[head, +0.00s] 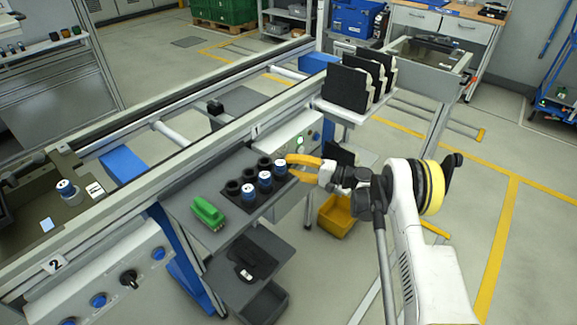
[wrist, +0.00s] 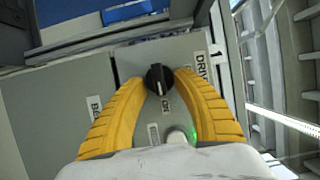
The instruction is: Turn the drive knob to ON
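The black drive knob (wrist: 158,79) sits on a grey panel (wrist: 125,62), near a DRIVE label and an ON label (wrist: 166,105). Its pale pointer mark seems to point down in the picture, towards the ON label. My gripper (wrist: 159,86) is open, its yellow fingers on either side of the knob; I cannot tell whether they touch it. A green light (wrist: 178,136) glows below the knob, partly hidden by my gripper. In the head view my gripper (head: 292,168) is beside the station 1 panel (head: 290,135); I cannot make out the knob there.
Black plates (head: 350,82) stand on a shelf behind. Station 2 has another black knob (head: 129,279).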

